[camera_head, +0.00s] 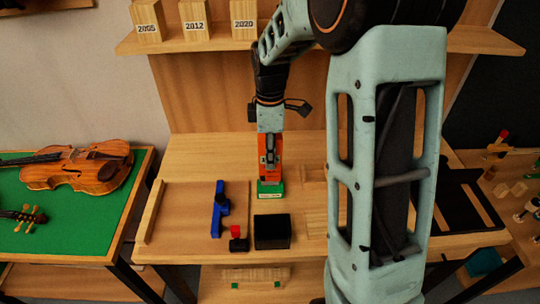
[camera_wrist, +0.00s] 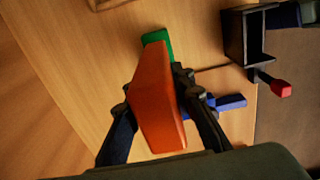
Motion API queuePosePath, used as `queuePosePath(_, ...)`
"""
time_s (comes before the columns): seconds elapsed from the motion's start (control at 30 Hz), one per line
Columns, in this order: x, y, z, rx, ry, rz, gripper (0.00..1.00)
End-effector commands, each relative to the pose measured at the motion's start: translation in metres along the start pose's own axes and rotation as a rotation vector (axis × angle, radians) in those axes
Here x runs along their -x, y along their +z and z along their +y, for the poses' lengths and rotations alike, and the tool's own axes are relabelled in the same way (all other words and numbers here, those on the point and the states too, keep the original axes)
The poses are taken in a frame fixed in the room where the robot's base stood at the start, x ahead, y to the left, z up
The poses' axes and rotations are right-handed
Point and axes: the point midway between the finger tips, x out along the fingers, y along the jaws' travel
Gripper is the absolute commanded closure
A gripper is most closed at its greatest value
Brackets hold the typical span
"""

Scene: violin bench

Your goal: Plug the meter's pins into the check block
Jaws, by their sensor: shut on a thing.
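My gripper (camera_head: 270,157) is shut on the orange meter (camera_head: 262,166) and holds it upright over the bench. In the wrist view, my gripper's dark fingers (camera_wrist: 157,103) press on both sides of the orange meter (camera_wrist: 158,118). The green check block (camera_head: 270,188), with a pale label on its front, stands on the bench directly below the meter. Part of the green block (camera_wrist: 157,40) shows past the meter's far end in the wrist view. The meter's pins are hidden, so I cannot tell whether they touch or enter the block.
A black open box (camera_head: 272,232) stands in front of the block. A blue stand (camera_head: 219,208) and a small black piece with a red top (camera_head: 237,232) are to its left. A wooden strip (camera_head: 150,212) lies farther left. Violins (camera_head: 80,168) rest on a green table (camera_head: 65,232).

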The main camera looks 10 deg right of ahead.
Motion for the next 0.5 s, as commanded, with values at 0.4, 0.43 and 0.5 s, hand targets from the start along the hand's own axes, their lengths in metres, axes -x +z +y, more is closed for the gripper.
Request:
queuePosePath(0.4, 0.024, 0.000, 0.001, 0.000, 0.003, 0.000, 1.00)
queuePosePath(0.43, 0.026, 0.000, 0.001, 0.000, 0.003, 0.001, 1.00)
queuePosePath(0.5, 0.029, 0.000, 0.001, 0.000, 0.003, 0.001, 1.00)
